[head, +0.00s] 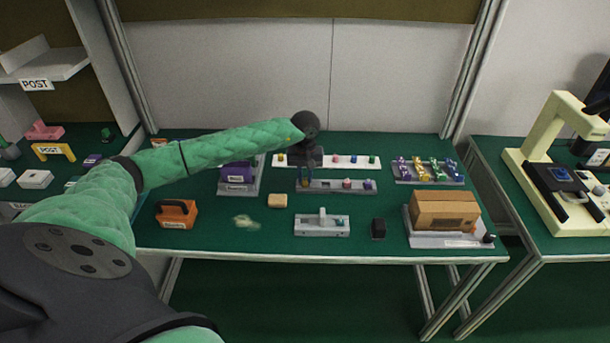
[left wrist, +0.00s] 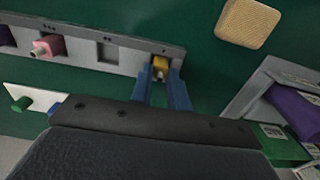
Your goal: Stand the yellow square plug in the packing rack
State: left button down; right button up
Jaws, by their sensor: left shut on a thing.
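The yellow square plug (left wrist: 160,65) is between the blue fingertips of my left gripper (left wrist: 162,77), which is shut on it. The plug is at the end slot of the grey rack (left wrist: 128,57), marked with one dot; I cannot tell whether it is fully seated. In the head view the grey rack (head: 331,187) lies in the middle of the table, and my left gripper (head: 306,171) reaches down over its left end. A pink plug (left wrist: 48,46) stands in another slot, with a purple plug (left wrist: 5,36) beyond it. The slot (left wrist: 107,52) between pink and yellow is empty.
A white strip (head: 327,161) with several coloured plugs lies just behind the rack. A wooden block (head: 277,201), a grey fixture (head: 321,224) and a black block (head: 378,229) are in front. A purple box (head: 236,179) stands left, a cardboard box (head: 443,209) right.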

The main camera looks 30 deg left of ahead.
pick_arm(q)
jog(key=c, duration=1.3)
grip_release()
jog(key=shift+o, duration=0.2)
notch_tip(320, 180, up, 6)
jog(key=shift+r+b, duration=0.15)
jog(key=shift+b, duration=0.9)
jog(key=shift+r, duration=0.7)
